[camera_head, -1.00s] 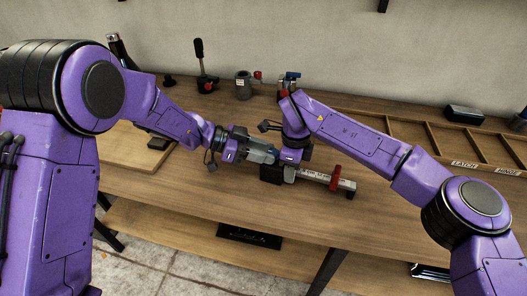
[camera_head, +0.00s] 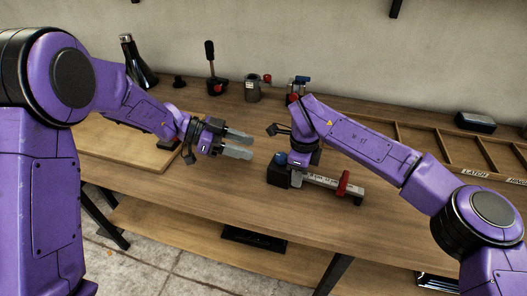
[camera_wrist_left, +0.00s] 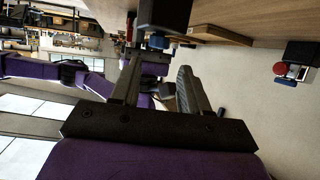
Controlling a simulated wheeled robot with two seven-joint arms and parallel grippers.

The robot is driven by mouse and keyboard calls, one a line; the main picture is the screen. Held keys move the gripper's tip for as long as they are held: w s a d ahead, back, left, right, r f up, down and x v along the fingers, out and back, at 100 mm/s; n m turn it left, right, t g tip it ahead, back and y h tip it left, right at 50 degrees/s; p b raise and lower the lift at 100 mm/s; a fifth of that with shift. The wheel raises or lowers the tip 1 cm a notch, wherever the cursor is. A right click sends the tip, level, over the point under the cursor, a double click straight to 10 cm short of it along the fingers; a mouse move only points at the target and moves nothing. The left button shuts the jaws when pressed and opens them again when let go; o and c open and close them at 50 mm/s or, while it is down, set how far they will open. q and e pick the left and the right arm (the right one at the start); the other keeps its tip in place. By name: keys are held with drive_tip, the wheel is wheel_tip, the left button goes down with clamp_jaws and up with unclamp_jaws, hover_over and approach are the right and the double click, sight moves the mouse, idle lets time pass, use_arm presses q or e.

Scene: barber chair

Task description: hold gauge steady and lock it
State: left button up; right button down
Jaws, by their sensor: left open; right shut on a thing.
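The gauge lies on the workbench: a pale scaled bar (camera_head: 322,181) with a red slider (camera_head: 343,183), a black block (camera_head: 279,177) at its left end and a blue knob (camera_head: 281,159) on top of the block. My right gripper (camera_head: 297,172) points down at the gauge beside the block and is shut on it; its fingertips are mostly hidden. My left gripper (camera_head: 250,146) is open and empty, to the left of the blue knob and apart from it. In the left wrist view its two fingers (camera_wrist_left: 160,85) show with a gap between them.
Behind stand a clamp with a black lever (camera_head: 211,70), a grey fixture (camera_head: 253,88) and a blue-topped fixture (camera_head: 299,86). A divided wooden tray (camera_head: 400,140) is at the back right, a wooden board (camera_head: 125,143) at the left. The bench front is clear.

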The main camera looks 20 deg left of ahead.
use_arm(q)
drive_tip(key=v, duration=0.4)
use_arm(e)
drive_tip(key=c, duration=0.8)
unclamp_jaws()
drive_tip(key=shift+o, duration=0.2)
drive_tip(key=shift+r, duration=0.1)
